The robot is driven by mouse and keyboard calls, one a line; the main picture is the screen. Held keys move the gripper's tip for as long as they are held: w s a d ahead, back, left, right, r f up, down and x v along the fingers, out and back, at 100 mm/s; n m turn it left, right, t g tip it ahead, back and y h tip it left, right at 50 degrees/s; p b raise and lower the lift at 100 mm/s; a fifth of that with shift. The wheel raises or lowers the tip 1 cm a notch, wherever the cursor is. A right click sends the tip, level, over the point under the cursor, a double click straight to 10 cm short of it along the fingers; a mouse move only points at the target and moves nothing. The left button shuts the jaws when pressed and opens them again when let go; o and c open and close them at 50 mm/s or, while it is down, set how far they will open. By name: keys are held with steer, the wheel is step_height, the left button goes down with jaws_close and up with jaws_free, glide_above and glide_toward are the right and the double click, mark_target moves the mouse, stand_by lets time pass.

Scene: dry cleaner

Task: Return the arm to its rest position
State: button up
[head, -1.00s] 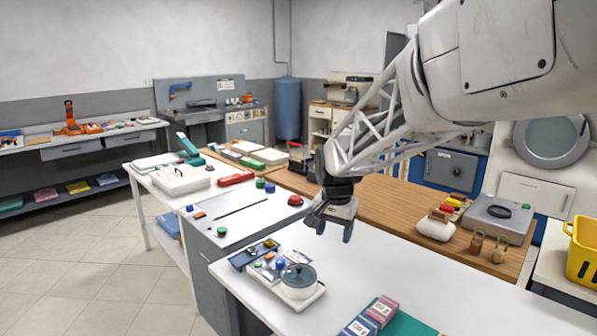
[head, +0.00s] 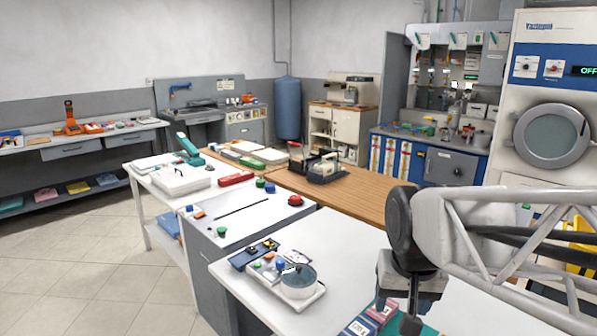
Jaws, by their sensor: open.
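My gripper (head: 397,312) is at the lower right of the head view, low in front of the arm's dark wrist joint. Its jaws are apart and I see nothing between them. It hangs over the white counter (head: 345,240), near a stack of small labelled boxes (head: 368,318) and a teal mat. Its fingertips overlap these in the picture, and I cannot tell how high above them they are. My pale lattice forearm runs off to the right edge and hides the right part of the counter.
A white tray with a lidded pot (head: 298,281) stands left of my gripper. Behind are a wooden worktop (head: 365,190) with a grey device (head: 325,170) on it, a blue cabinet (head: 452,165) and a washer (head: 550,137). The counter's middle is bare.

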steer(key=s+d+f+n, duration=0.1)
steer(key=s+f, duration=0.1)
steer(key=s, duration=0.6)
steer(key=shift+s+d+f, duration=0.2)
steer(key=shift+c, duration=0.3)
stand_by(1.4)
